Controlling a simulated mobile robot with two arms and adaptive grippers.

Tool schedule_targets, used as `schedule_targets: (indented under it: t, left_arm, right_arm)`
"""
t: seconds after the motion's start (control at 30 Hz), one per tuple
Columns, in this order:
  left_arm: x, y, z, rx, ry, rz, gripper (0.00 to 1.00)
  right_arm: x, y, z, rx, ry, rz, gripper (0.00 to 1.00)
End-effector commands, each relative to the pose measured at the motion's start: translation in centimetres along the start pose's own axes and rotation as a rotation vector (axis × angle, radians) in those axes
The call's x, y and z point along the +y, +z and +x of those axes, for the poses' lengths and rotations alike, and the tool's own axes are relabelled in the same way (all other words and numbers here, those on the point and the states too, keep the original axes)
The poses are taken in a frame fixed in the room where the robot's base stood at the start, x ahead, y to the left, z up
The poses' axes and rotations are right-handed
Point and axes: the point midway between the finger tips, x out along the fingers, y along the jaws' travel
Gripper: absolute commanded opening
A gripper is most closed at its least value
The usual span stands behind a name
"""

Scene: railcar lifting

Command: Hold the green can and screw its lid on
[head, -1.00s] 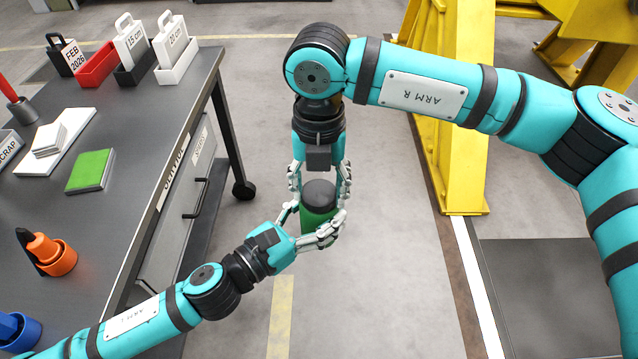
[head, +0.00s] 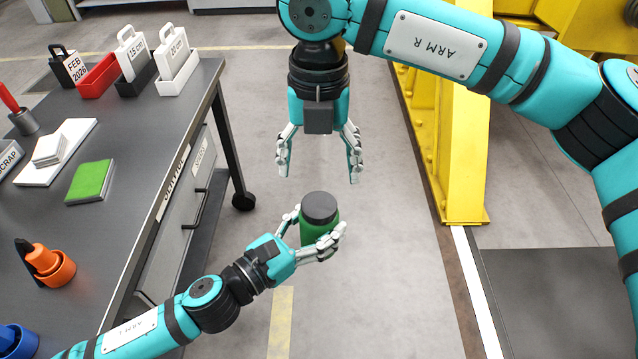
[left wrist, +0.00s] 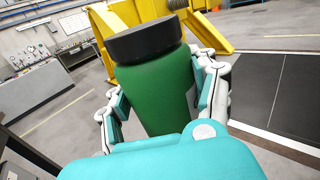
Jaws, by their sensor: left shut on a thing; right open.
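The green can (head: 310,232) is upright in the air, held off the bench, and its green body fills the middle of the left wrist view (left wrist: 158,90). A dark grey lid (head: 320,206) sits on top of the can; it also shows in the left wrist view (left wrist: 145,38). I cannot tell how tight it is. My left gripper (head: 320,241) is shut on the can's body, one finger on each side. My right gripper (head: 319,180) is open and empty, pointing down above and apart from the lid.
The dark workbench (head: 128,215) is on the left, with a green pad (head: 90,181), an orange cup (head: 58,268) and several tags in holders. A yellow steel frame (head: 462,150) stands at the right. The floor around the can is clear.

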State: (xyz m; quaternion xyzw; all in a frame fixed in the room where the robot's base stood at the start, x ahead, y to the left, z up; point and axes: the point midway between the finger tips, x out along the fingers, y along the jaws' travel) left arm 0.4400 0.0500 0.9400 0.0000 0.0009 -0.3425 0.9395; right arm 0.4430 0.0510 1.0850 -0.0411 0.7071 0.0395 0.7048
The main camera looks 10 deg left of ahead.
Motion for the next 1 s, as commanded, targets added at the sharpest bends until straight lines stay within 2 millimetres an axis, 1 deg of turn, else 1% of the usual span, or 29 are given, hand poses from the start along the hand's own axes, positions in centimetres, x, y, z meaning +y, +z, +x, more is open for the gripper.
schedule_targets:
  t: [0.03, 0.1, 0.2, 0.3, 0.43, 1.0]
  left_arm:
    - [0.0, 0.1, 0.0, -0.002, -0.001, 0.001, 0.00]
    - [0.0, 0.1, 0.0, -0.002, 0.000, 0.001, 0.00]
    - [0.0, 0.1, 0.0, -0.002, 0.000, 0.001, 0.00]
    - [0.0, 0.1, 0.0, -0.002, -0.001, 0.001, 0.00]
    - [0.0, 0.1, 0.0, -0.002, 0.000, 0.001, 0.00]
    - [0.0, 0.1, 0.0, -0.002, -0.001, 0.001, 0.00]
  right_arm:
    - [0.0, 0.0, -1.1, -0.002, 0.001, 0.001, 0.78]
    - [0.0, 0.0, -2.2, -0.002, 0.001, 0.001, 0.78]
    - [0.0, 0.0, -3.3, -0.001, -0.001, 0.001, 0.78]
    - [0.0, 0.0, -4.0, 0.000, 0.000, 0.000, 0.78]
    - [0.0, 0.0, -4.2, 0.001, 0.001, -0.001, 0.78]
    - [0.1, 0.0, -4.0, 0.008, 0.009, -0.002, 0.78]
